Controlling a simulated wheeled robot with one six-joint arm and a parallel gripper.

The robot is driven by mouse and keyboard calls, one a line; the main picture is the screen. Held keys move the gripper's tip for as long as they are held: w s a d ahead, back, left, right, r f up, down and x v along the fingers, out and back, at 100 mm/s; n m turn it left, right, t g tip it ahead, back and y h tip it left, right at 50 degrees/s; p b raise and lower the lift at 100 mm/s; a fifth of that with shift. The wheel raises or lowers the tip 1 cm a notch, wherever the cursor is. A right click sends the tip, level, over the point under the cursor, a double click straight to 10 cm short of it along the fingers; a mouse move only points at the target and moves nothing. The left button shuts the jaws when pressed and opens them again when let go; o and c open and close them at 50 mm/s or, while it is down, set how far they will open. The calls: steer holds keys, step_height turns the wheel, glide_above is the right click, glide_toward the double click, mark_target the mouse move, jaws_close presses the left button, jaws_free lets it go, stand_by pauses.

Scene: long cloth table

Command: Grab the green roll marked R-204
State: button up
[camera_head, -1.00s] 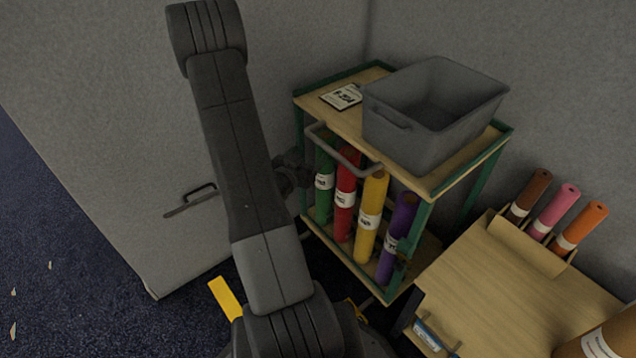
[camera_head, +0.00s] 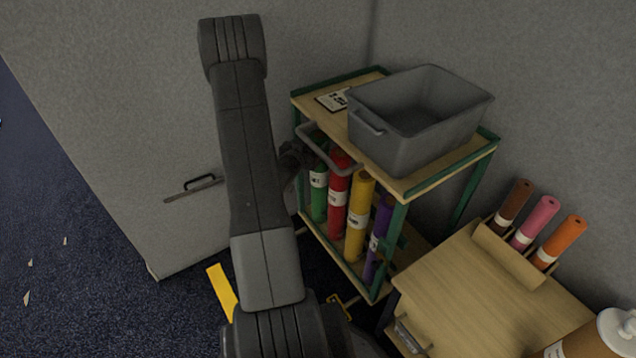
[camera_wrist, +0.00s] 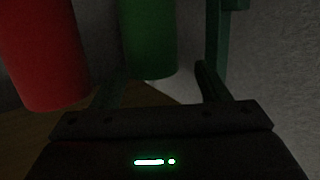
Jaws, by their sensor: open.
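The green roll (camera_head: 318,192) stands upright at the left end of a row of rolls in the cart's lower part; its white label is too small to read. In the wrist view the green roll (camera_wrist: 149,38) shows its lower end in the gap between the fingertips. My gripper (camera_wrist: 160,77) is open and empty, and I cannot tell whether the roll is within the fingers' reach. In the head view my gripper (camera_head: 292,160) is mostly hidden behind my arm, just left of the green roll.
A red roll (camera_head: 338,205), yellow roll (camera_head: 357,220) and purple roll (camera_head: 377,240) stand right of it; the red roll (camera_wrist: 42,55) is close in the wrist view. The cart's handle (camera_head: 325,155) juts out above. A grey bin (camera_head: 410,145) and card (camera_head: 335,100) lie on top.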

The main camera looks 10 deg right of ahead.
mark_target(316, 137)
steer(key=b+x, duration=0.1)
steer(key=x, duration=0.4)
steer(key=shift+f, duration=0.1)
jaws_close()
